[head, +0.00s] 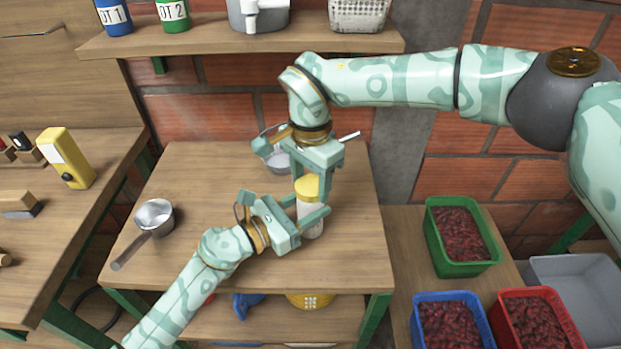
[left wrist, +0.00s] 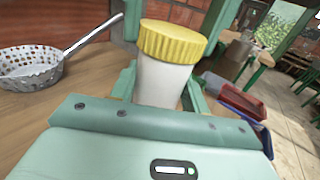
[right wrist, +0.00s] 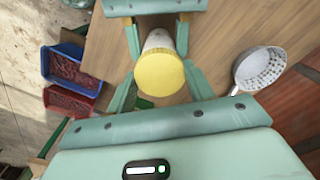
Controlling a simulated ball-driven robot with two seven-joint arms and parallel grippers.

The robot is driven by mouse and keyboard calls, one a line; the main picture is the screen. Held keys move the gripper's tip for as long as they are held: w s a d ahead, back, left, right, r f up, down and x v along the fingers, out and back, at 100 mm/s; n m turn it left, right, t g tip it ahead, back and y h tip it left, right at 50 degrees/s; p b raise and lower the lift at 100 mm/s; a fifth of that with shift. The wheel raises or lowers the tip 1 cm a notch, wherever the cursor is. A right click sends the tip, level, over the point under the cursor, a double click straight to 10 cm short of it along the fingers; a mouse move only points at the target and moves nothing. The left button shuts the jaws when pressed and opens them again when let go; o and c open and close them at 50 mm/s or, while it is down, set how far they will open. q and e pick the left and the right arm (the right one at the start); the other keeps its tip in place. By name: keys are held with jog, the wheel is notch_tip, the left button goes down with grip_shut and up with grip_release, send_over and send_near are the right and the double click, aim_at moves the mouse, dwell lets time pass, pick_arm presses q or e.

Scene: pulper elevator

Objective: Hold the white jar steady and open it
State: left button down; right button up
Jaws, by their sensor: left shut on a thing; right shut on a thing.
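The white jar (head: 311,223) stands upright on the table, with a ribbed yellow lid (head: 308,187) on top. My left gripper (head: 305,211) reaches in from the lower left and is shut on the jar's white body. In the left wrist view the jar (left wrist: 160,82) is between its fingers, below the lid (left wrist: 172,40). My right gripper (head: 311,184) points down from above and is shut on the lid. In the right wrist view the lid (right wrist: 160,73) is seen from above between its fingers, with the body (right wrist: 158,40) partly showing behind it.
A metal strainer (right wrist: 262,66) lies behind the jar. A metal pan (head: 154,215) lies on the table (head: 195,185) at left. Green (head: 485,267), blue (head: 425,299) and red (head: 573,333) crates of dark red fruit stand at right. A shelf (head: 200,40) runs above the table.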

aim_at(311, 185)
jog(key=shift+r, duration=0.2)
jog(key=shift+r, duration=0.9)
jog(key=shift+r, duration=2.05)
pick_arm(q)
jog(key=c, duration=0.6)
grip_release()
jog(key=shift+c, duration=0.2)
jog(key=shift+a, duration=0.1)
